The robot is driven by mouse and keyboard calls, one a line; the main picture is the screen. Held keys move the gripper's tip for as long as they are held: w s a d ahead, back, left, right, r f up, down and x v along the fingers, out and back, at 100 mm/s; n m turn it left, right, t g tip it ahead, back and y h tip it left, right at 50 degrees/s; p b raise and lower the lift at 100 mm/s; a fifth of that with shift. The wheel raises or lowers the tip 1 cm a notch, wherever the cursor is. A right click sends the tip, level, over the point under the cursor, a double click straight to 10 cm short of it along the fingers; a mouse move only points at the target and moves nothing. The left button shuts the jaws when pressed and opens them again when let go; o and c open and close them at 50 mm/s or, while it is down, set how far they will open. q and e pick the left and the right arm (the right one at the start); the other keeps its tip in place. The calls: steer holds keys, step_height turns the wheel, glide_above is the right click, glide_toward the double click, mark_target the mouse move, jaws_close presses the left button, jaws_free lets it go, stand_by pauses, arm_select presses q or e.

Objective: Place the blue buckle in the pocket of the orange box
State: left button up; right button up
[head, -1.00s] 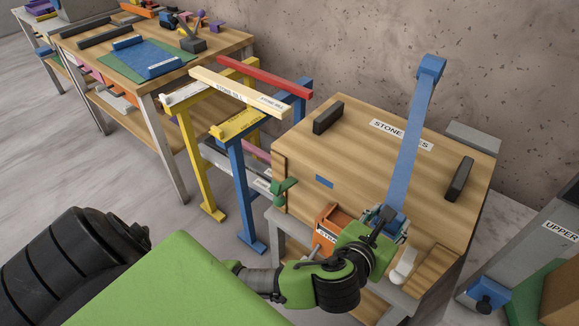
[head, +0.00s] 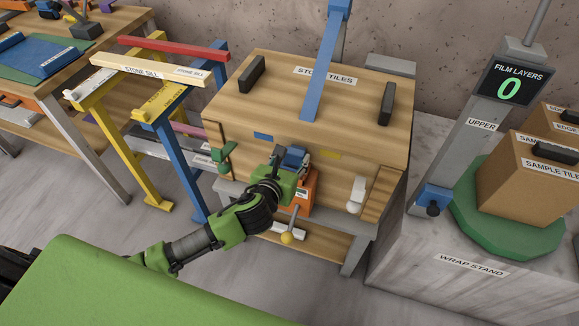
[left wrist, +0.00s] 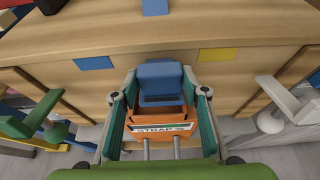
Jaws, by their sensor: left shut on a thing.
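The blue buckle (head: 295,154) is between the fingers of my left gripper (head: 289,164), in front of the wooden crate. In the left wrist view the buckle (left wrist: 160,78) sits between the two green-padded fingers, above the orange box (left wrist: 145,132) with its STRAP label. The gripper is shut on the buckle. In the head view the orange box (head: 309,192) shows beside and behind the gripper, low against the crate front. Its pocket is mostly hidden by the buckle and gripper, so I cannot tell whether the buckle is inside. My right gripper is not in view.
A blue strap (head: 325,70) lies over the stone tiles crate (head: 225,120). A green clamp (head: 221,157) and a white one (head: 357,194) flank the orange box. Yellow and blue trestles (head: 180,150) stand left; the wrap stand (head: 400,255) is right.

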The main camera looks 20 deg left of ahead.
mark_target(289, 167)
arm_select(q)
steer(key=shift+w+a+f, duration=0.15)
steer(key=shift+f, duration=0.1)
steer(key=shift+w+a+f+b, duration=0.1)
steer(key=shift+a+f+b, duration=0.1)
steer(key=shift+f, duration=0.75)
steer(key=shift+w+a+f+b, duration=0.1)
steer(key=shift+f+b, duration=0.05)
steer(key=shift+f, duration=0.75)
steer(key=shift+f, duration=0.15)
steer(key=o, duration=1.1)
steer(key=shift+o, duration=0.2)
steer(key=shift+s+r, duration=0.1)
steer(key=shift+r, duration=0.1)
steer(key=v, duration=1.2)
steer(key=shift+p, duration=0.35)
